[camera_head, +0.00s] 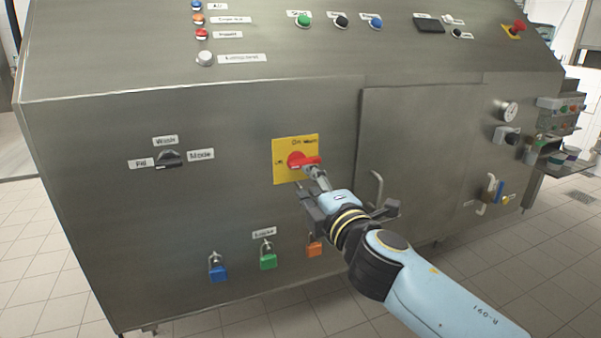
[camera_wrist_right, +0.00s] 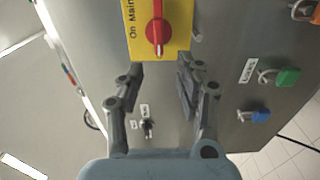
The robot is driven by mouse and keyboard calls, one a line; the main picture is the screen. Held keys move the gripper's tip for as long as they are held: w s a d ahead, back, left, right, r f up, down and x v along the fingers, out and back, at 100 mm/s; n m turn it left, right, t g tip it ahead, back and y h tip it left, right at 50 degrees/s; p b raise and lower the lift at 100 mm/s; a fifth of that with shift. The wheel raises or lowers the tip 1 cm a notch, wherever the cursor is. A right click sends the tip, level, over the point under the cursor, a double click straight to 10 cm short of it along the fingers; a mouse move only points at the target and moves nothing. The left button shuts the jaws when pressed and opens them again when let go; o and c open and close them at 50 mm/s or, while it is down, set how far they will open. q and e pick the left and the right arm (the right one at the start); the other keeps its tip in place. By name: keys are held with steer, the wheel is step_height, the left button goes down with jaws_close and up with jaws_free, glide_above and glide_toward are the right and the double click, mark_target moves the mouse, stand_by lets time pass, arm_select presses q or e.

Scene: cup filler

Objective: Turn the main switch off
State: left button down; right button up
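The main switch is a red rotary knob (camera_head: 297,160) on a yellow plate (camera_head: 284,176) on the steel machine front. Its handle lies about level, with its long end to the right. Lettering "On Main" is at the plate's top right and a small label is at its left. My right gripper (camera_head: 311,182) is just below and right of the knob, and one finger overlaps the handle in this view. In the right wrist view the fingers (camera_wrist_right: 160,80) are spread and empty, with the red knob (camera_wrist_right: 157,30) beyond their tips. Contact cannot be told. My left gripper is out of view.
A black mode selector (camera_head: 170,158) is to the left. Blue (camera_head: 218,273), green (camera_head: 268,261) and orange (camera_head: 314,246) padlocks hang below. A door handle (camera_head: 377,188) stands out right of the gripper.

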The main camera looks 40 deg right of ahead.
steer(key=v, duration=0.3)
steer(key=shift+s+f, duration=0.1)
stand_by(0.4)
steer(key=s+f+m+g+y, duration=0.1)
steer(key=s+f+m+g, duration=0.3)
steer(key=f, duration=0.8)
steer(key=s+d+f+g, duration=0.1)
steer(key=s+f+g, duration=0.1)
steer(key=s+f, duration=0.65)
steer(key=s+f+m+g+y, duration=0.1)
steer(key=s+f+g, duration=0.2)
steer(key=f, duration=1.2)
steer(key=s+f+m+g, duration=0.2)
steer(key=s+f, duration=0.3)
steer(key=s, duration=0.5)
steer(key=s+a+f+m+g+y, duration=0.1)
steer(key=s+f+m+g, duration=0.2)
steer(key=s, duration=0.8)
steer(key=s+a+f+m+g, duration=0.1)
steer(key=s+f+m+g, duration=0.2)
steer(key=s, duration=0.7)
step_height(320, 180, down, 5)
steer(key=shift+s+r+m+y, duration=0.3)
steer(key=shift+s+m, duration=0.1)
steer(key=shift+m, duration=0.6)
steer(key=shift+a, duration=0.15)
